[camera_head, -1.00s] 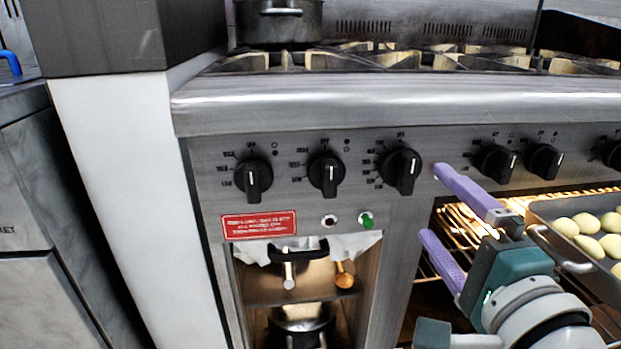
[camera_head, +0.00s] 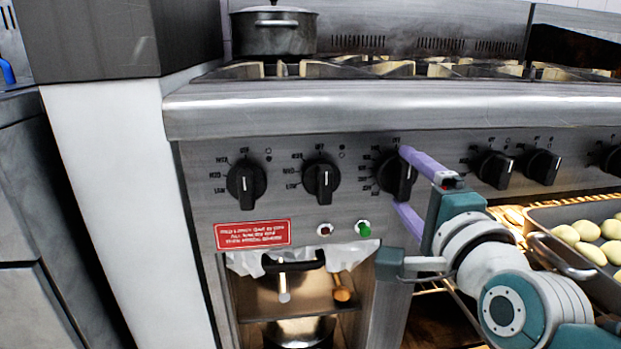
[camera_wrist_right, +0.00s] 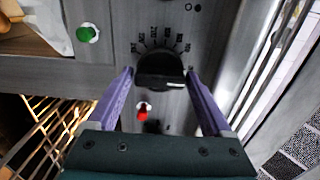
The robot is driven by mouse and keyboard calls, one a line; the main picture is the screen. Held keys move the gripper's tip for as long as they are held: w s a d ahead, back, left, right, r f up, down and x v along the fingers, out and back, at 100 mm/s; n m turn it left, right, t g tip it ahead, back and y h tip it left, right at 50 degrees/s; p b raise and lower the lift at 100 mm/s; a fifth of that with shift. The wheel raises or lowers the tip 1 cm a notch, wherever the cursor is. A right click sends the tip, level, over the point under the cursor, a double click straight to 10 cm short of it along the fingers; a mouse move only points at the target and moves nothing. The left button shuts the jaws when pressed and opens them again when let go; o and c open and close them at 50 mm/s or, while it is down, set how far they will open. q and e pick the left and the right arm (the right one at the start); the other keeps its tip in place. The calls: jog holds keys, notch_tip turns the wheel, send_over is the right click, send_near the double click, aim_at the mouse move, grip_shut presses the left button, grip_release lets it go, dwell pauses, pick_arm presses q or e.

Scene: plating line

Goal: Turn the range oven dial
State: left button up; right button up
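The black oven dial (camera_head: 392,176), third from the left in the row, has a numbered scale around it. It also shows in the right wrist view (camera_wrist_right: 158,70), where its white mark points right, toward the range's front rail. My right gripper (camera_head: 402,180) is at this dial with its two purple fingers spread, one above and one below it. In the right wrist view the fingertips (camera_wrist_right: 160,73) stand on either side of the dial, with what look like narrow gaps. Part of the dial is hidden behind the upper finger. My left gripper is not in view.
Other black dials stand left (camera_head: 323,180) and right (camera_head: 494,168) of it. Below are a red label (camera_head: 253,234) and a green light (camera_head: 363,228). A tray (camera_head: 541,218) of pale round pieces is at the open oven, lower right. A lidded pot (camera_head: 273,32) stands on top.

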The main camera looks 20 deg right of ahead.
jog(key=c, duration=1)
